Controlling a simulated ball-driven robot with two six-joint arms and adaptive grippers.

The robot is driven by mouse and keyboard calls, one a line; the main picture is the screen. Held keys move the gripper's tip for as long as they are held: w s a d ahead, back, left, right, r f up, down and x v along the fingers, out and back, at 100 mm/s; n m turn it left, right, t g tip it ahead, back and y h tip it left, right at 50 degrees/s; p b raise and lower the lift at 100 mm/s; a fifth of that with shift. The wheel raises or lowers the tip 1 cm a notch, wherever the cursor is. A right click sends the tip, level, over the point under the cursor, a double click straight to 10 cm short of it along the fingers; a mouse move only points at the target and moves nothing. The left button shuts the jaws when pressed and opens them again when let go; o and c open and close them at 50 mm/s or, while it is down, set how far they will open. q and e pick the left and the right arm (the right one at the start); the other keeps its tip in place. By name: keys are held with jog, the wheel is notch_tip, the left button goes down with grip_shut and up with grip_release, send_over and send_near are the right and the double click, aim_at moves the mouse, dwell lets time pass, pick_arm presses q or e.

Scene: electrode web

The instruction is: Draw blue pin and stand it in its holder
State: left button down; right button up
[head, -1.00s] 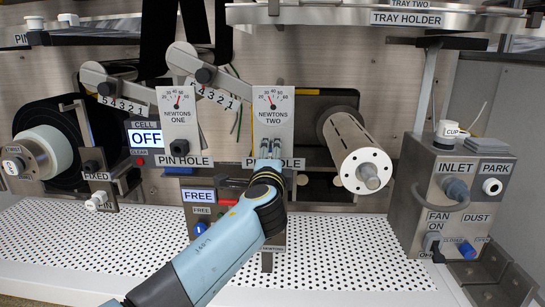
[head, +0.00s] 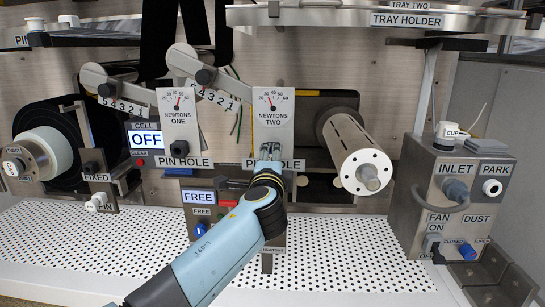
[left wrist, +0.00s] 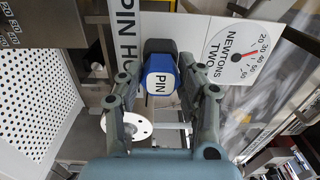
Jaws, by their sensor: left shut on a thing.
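The blue pin (left wrist: 163,79), with a white PIN label on its end, sits between the fingers of my left gripper in the left wrist view. A dark block (left wrist: 160,46) is just behind it, beside the PIN HOLE sign (left wrist: 127,30). My left gripper (head: 270,151) is shut on the pin, in front of the panel under the NEWTONS TWO gauge (head: 273,108). In the head view the gripper hides the pin. I cannot tell whether the pin is still in its hole. A cut-off PIN sign (head: 22,41) shows at the upper left. My right gripper is not in view.
A slotted roller (head: 358,150) sticks out right of my left gripper. The INLET box (head: 450,190) stands further right. A white perforated shelf (head: 340,245) lies below and is largely clear. A tray holder (head: 405,20) runs overhead.

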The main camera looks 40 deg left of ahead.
pick_arm(q)
jog(key=shift+s+d, duration=0.3)
jog(key=shift+s, duration=0.15)
jog(key=shift+v, duration=1.85)
jog(key=shift+w, duration=0.15)
jog(key=shift+b+x, duration=0.35)
jog(key=shift+x, duration=2)
jog(key=shift+a+r, duration=0.1)
jog(key=shift+a, duration=0.05)
jog(key=c, duration=0.8)
grip_release()
jog(key=shift+o, duration=0.2)
